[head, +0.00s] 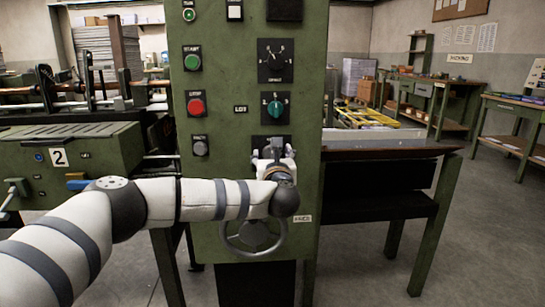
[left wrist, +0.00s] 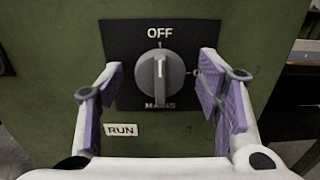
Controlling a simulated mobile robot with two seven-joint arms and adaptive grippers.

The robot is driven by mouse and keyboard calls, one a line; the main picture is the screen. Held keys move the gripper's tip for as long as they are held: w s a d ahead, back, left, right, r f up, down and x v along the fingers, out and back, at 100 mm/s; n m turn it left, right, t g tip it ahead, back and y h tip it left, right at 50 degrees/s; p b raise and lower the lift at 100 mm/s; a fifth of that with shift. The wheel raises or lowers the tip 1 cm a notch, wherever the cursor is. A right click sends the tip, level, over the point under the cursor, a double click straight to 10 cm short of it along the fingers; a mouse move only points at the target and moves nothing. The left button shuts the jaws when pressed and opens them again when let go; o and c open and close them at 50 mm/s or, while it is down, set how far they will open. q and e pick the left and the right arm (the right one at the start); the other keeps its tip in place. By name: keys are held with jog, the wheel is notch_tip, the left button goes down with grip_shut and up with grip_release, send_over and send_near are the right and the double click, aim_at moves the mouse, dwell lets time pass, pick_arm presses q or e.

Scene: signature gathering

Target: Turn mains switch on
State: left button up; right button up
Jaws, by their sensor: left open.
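The mains switch (left wrist: 159,77) is a grey rotary knob on a black plate marked OFF above and MAINS below. Its grip bar stands upright, with its white line toward OFF. My left gripper (left wrist: 160,66) is open, with one purple-padded finger on each side of the knob and a visible gap on both sides. In the head view my left gripper (head: 272,158) is in front of the green control panel (head: 225,110) and hides most of the switch. My right gripper is in neither view.
A RUN label (left wrist: 121,130) is left below the switch. The panel also carries a green START button (head: 193,60), a red button (head: 196,105), a teal selector (head: 275,106) and a grey handwheel (head: 254,238) below my wrist. Open floor lies at right.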

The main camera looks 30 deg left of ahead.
pick_arm(q)
jog(key=shift+c, duration=0.2)
jog(key=c, duration=1.1)
jog(key=shift+m, duration=0.3)
jog(key=m+p, duration=0.1)
jog(key=m, duration=0.2)
jog(key=shift+d+r+m, duration=0.1)
jog(key=shift+m, duration=0.3)
jog(key=shift+w+d+f+m+p, duration=0.15)
jog(key=shift+m+p, duration=0.3)
jog(key=shift+m, duration=1.8)
jog(key=shift+s+a+f+m+p, duration=0.1)
jog(key=shift+m+p, duration=0.35)
jog(key=shift+m, duration=1.75)
jog(key=shift+w+d+f+m+p, duration=0.15)
jog(key=shift+m+p, duration=0.3)
jog(key=shift+m, duration=1.8)
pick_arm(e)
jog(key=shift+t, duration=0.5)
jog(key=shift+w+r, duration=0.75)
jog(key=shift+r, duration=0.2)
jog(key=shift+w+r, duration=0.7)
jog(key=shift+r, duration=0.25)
